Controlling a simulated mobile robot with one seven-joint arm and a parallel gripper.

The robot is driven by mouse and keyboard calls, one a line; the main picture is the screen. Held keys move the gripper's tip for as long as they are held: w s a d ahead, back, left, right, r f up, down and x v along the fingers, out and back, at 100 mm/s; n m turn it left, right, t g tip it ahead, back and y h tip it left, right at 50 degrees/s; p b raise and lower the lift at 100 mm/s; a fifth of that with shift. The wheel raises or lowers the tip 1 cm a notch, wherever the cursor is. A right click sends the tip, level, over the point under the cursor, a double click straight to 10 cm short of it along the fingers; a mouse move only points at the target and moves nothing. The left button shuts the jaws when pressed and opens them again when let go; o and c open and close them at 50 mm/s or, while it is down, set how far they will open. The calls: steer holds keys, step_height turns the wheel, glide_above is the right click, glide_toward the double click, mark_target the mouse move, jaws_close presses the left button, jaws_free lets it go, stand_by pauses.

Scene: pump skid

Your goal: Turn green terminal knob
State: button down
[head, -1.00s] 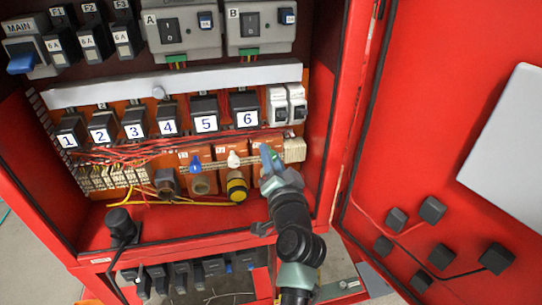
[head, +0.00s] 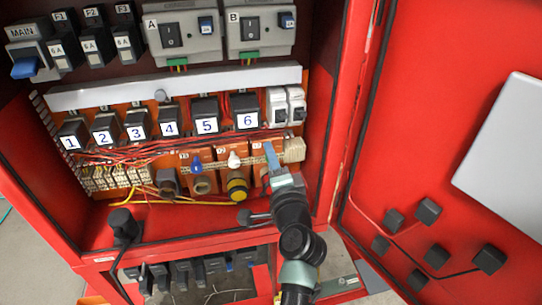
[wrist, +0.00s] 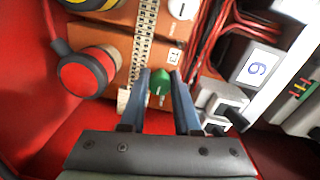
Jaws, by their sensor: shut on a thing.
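The green terminal knob (wrist: 161,84) shows in the wrist view between my two blue fingers, on an orange terminal block (wrist: 122,45) labelled T3. My gripper (wrist: 163,90) is shut on it. In the head view my gripper (head: 271,154) is at the right end of the row of orange blocks, and it hides the green knob there. The blue knob (head: 196,165) and the white knob (head: 234,160) stand to its left on their own blocks.
A red round plug (wrist: 86,74) and a yellow-ringed socket (head: 237,188) sit close to my gripper. Red wires (wrist: 207,30) and the numbered block 6 (head: 245,109) lie nearby. The red cabinet door (head: 440,100) stands open at the right.

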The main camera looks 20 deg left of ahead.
stand_by(0.4)
steer(key=c, duration=0.6)
jaws_free()
steer(key=shift+c, duration=0.2)
steer(key=b+v, duration=0.3)
steer(key=v, duration=1)
